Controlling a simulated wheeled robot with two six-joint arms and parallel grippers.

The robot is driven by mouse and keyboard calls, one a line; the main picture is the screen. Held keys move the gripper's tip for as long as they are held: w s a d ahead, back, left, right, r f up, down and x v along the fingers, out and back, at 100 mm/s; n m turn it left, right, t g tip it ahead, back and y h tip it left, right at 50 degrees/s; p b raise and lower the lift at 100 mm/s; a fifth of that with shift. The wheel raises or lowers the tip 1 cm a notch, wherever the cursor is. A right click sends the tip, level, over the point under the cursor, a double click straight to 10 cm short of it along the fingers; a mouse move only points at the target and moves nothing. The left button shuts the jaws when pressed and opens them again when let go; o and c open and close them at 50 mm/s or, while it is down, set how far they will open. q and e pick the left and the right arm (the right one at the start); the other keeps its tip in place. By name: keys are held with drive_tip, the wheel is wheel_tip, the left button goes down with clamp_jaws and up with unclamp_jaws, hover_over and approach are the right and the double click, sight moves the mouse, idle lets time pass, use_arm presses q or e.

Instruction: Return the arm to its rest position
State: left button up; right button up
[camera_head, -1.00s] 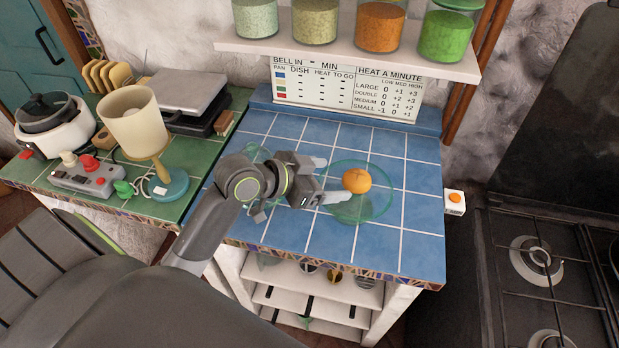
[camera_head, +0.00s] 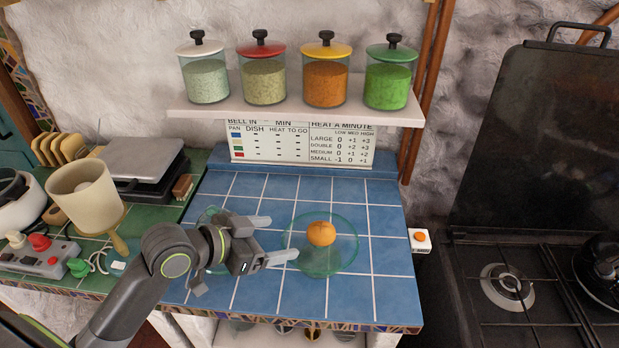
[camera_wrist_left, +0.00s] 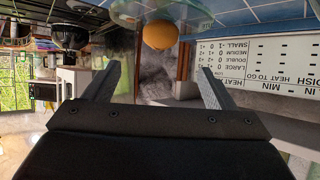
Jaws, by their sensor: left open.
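My left gripper (camera_head: 280,239) is open and empty above the blue tiled counter in the head view. Its two fingers point right, toward a green glass bowl (camera_head: 345,260) with an orange (camera_head: 321,233) in it. The fingertips are to the left of the orange, apart from it. In the left wrist view the two fingers are spread with nothing between them. The orange (camera_wrist_left: 160,35) and the glass bowl (camera_wrist_left: 195,14) show there beyond the fingertips, upside down. My right gripper is in neither view.
Another clear glass item (camera_head: 208,218) is partly hidden behind my left wrist. A lamp (camera_head: 86,196) and a power strip (camera_head: 38,257) stand on the green counter at left. A shelf (camera_head: 300,112) with several jars hangs above the back. A stove (camera_head: 530,285) is at right.

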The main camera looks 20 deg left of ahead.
use_arm(q)
drive_tip(key=s+a+f+n+y, duration=0.1)
drive_tip(key=s+f, duration=0.1)
drive_tip(key=f, duration=0.1)
drive_tip(key=s+a+f+n+g+y, duration=0.1)
drive_tip(key=s+f, duration=0.1)
drive_tip(key=f, duration=0.1)
drive_tip(key=s+a+f+n+y, duration=0.1)
drive_tip(key=s+f, duration=0.1)
drive_tip(key=f, duration=0.1)
drive_tip(key=shift+s+a+f+g+y, duration=0.1)
drive_tip(key=shift+s+g+y, duration=0.05)
drive_tip(key=shift+g+y, duration=0.25)
drive_tip(key=s+a+f+n+g+y, duration=0.2)
drive_tip(key=s+f, duration=0.2)
drive_tip(key=s, duration=0.3)
drive_tip(key=s+a+f+n+g+y, duration=0.2)
drive_tip(key=s+f+g, duration=0.1)
drive_tip(key=s, duration=0.3)
wheel_tip(320, 180, down, 28)
drive_tip(key=s+a+g, duration=0.1)
drive_tip(key=s+a, duration=0.1)
drive_tip(key=s+d+f+g+b, duration=0.1)
drive_tip(key=s+f, duration=1.3)
drive_tip(key=shift+d+f, duration=0.1)
drive_tip(key=shift+c, duration=0.4)
